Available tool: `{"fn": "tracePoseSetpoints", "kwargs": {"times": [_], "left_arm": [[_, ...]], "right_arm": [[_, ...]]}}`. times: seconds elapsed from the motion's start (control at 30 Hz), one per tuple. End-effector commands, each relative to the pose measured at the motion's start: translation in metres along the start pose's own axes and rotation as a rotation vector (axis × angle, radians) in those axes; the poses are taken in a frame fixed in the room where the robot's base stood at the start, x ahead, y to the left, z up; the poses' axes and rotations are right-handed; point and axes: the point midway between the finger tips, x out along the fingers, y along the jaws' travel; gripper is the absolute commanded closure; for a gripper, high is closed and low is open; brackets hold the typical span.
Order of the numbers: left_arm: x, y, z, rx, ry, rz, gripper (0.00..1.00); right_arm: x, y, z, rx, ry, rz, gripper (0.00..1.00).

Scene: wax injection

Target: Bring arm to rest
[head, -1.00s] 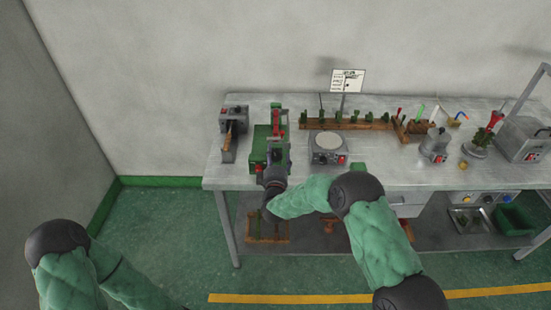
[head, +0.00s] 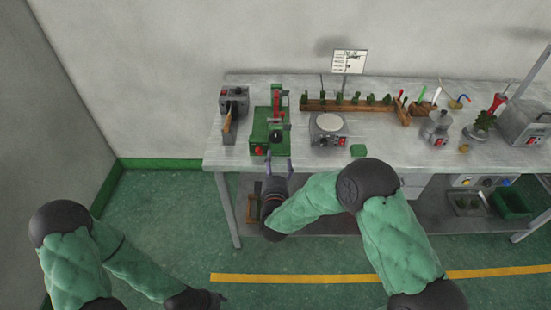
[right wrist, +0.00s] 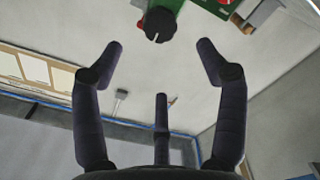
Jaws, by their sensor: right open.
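My right gripper (head: 277,165) is open and empty in the head view. It is in front of the workbench (head: 200,158), just short of the green machine (head: 262,135) with the red handle. In the right wrist view its fingers (right wrist: 160,65) are spread apart, with a dark round knob (right wrist: 160,24) of the machine beyond them. My left arm comes in at the lower left of the head view, away from the bench. Its dark end (head: 195,298) is low over the floor, and its finger state is unclear.
A small green block (head: 358,150) lies near the front edge. The floor (head: 165,220) at left is clear.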

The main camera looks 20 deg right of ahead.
Motion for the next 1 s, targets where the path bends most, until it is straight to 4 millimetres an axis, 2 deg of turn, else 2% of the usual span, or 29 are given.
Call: {"fn": "tracePoseSetpoints", "kwargs": {"times": [0.47,0.57,0.67,0.77,0.87,0.97,1.0], "left_arm": [[0.000,0.000,0.000,0.000,0.000,0.000,0.60],[0.000,0.000,0.000,0.000,0.000,0.000,0.60],[0.000,0.000,0.000,0.000,0.000,0.000,0.60],[0.000,0.000,0.000,0.000,0.000,0.000,0.60],[0.000,0.000,0.000,0.000,0.000,0.000,0.60],[0.000,0.000,0.000,0.000,0.000,0.000,0.60],[0.000,0.000,0.000,0.000,0.000,0.000,0.60]], "right_arm": [[-0.001,0.000,0.000,0.001,0.000,-0.001,0.26],[-0.001,-0.008,0.004,0.020,-0.005,-0.033,0.26],[-0.004,-0.034,0.017,0.089,-0.028,-0.132,0.26],[-0.016,-0.076,0.040,0.213,-0.089,-0.300,0.26],[-0.042,-0.123,0.068,0.364,-0.198,-0.489,0.26],[-0.079,-0.164,0.095,0.511,-0.346,-0.665,0.26],[-0.096,-0.179,0.105,0.568,-0.417,-0.728,0.26]]}}
